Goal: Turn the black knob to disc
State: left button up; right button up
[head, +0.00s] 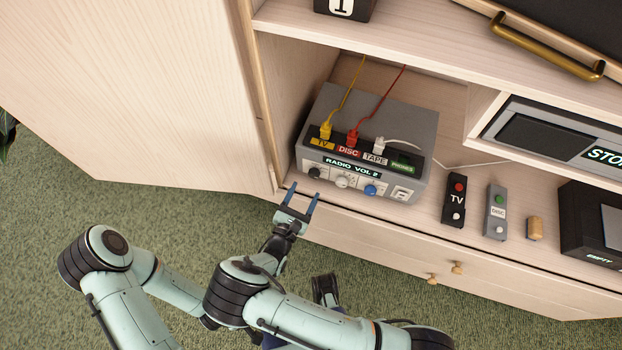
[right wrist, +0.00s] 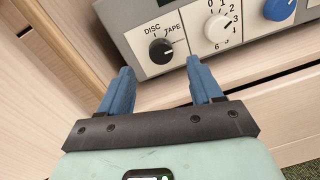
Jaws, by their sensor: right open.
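The black knob (right wrist: 161,51) is on the grey radio's front panel, with the labels DISC at its upper left and TAPE at its upper right. Its pale mark appears to point up and right, toward TAPE. In the head view the knob (head: 314,172) is at the left end of the radio's (head: 405,125) lower front. My right gripper (head: 303,192) is open and empty just in front of the knob. In the right wrist view its blue fingers (right wrist: 160,70) stand apart, with the knob beyond and between them, apparently untouched. My left gripper cannot be made out.
A white knob (right wrist: 219,26) and a blue knob (right wrist: 278,8) sit right of the black one. The cabinet's side wall (head: 262,95) is close on the left. TV (head: 456,200) and DISC (head: 496,212) remotes stand on the shelf to the right.

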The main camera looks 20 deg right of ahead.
aim_at(313, 176)
jog(key=x, duration=0.5)
jog(key=shift+w+d, duration=0.25)
jog(key=shift+w, duration=0.05)
jog(key=c, duration=1.1)
